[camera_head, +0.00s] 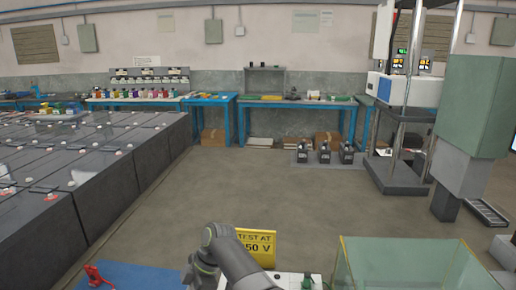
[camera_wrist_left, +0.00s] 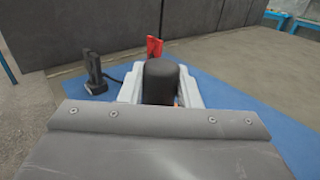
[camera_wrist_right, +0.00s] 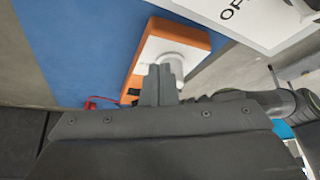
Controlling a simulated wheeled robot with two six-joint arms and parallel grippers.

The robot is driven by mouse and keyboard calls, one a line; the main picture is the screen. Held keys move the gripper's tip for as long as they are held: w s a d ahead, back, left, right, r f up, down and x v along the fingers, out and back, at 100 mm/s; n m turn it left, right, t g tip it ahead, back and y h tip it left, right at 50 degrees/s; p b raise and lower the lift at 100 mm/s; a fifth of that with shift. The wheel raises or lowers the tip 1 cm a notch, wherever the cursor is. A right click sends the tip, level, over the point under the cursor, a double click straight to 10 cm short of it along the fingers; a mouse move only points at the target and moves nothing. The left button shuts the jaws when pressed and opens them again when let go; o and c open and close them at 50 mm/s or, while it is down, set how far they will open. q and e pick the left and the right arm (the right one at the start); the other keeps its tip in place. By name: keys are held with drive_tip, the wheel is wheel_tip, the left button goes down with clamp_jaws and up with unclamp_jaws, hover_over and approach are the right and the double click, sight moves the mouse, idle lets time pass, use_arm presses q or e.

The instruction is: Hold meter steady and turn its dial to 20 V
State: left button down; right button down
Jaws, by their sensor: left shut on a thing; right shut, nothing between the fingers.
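The orange meter (camera_wrist_right: 195,33) with a pale face lies on the blue mat in the right wrist view. A pale round dial (camera_wrist_right: 174,62) rises from it. My right gripper (camera_wrist_right: 160,70) is shut and empty, its fingertips at the dial; whether they touch is unclear. My left gripper (camera_wrist_left: 160,85) is shut, its pale fingers on either side of a dark rounded part (camera_wrist_left: 161,80) with a sliver of orange at its foot, apparently the meter. The head view shows neither gripper's fingertips. The dial's setting cannot be read.
A red clip (camera_wrist_left: 153,47) and a black clip (camera_wrist_left: 93,75) with its cable are near the blue mat (camera_wrist_left: 235,105). Battery rows (camera_head: 100,170) line the left.

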drive_tip(key=shift+s+a, duration=0.25)
idle(0.5)
drive_tip(key=shift+d, duration=0.1)
drive_tip(key=shift+w+d, duration=0.2)
drive_tip(key=shift+w, duration=0.05)
drive_tip(key=shift+r, duration=3.05)
drive_tip(key=shift+f, duration=3.05)
drive_tip(key=shift+s+a, duration=0.4)
